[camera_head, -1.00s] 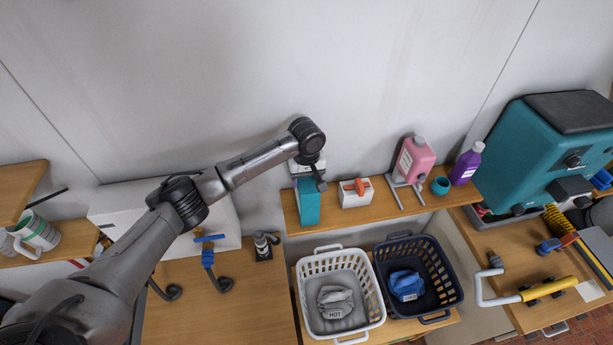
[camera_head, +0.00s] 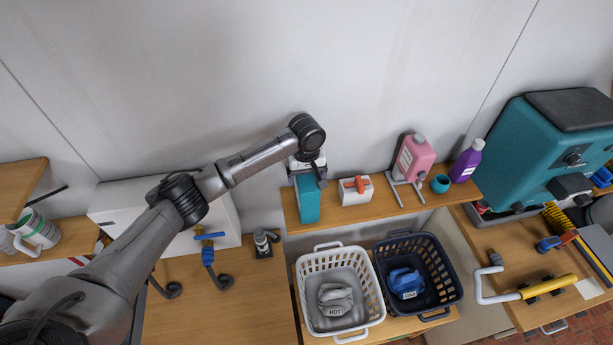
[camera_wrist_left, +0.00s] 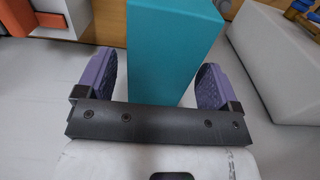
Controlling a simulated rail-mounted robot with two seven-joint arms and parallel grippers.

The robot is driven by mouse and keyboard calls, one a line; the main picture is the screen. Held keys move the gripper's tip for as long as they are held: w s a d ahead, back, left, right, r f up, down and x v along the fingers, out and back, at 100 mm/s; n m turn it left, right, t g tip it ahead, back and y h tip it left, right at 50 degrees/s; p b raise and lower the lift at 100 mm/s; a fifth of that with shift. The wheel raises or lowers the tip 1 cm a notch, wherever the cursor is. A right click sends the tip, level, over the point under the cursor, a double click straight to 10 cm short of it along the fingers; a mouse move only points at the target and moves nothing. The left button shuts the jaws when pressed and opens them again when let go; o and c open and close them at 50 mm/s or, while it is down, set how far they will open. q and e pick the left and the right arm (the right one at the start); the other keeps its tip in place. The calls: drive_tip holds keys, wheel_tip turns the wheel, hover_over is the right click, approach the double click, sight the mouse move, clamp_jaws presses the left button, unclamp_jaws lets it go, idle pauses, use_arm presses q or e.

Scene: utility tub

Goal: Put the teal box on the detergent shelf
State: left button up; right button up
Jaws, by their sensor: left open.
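The teal box (camera_head: 308,201) stands upright at the left end of the wooden detergent shelf (camera_head: 376,211). My left gripper (camera_head: 307,178) is at the top of the box, and its fingers partly hide the box's upper end. In the left wrist view, the teal box (camera_wrist_left: 172,50) lies between the two purple finger pads of my left gripper (camera_wrist_left: 155,85). The jaws are open, with a gap visible on the left side of the box; on the right the pad is close to it, and I cannot tell if they touch. My right gripper is not in view.
On the shelf to the right are a white box with an orange part (camera_head: 355,190), a pink bottle (camera_head: 415,157) on a stand, a teal cup (camera_head: 440,184) and a purple bottle (camera_head: 466,162). Below are a white basket (camera_head: 369,309) and a dark basket (camera_head: 447,277).

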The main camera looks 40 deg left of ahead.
use_arm(q)
wheel_tip(320, 180, up, 12)
drive_tip(key=b, duration=0.3)
idle(0.6)
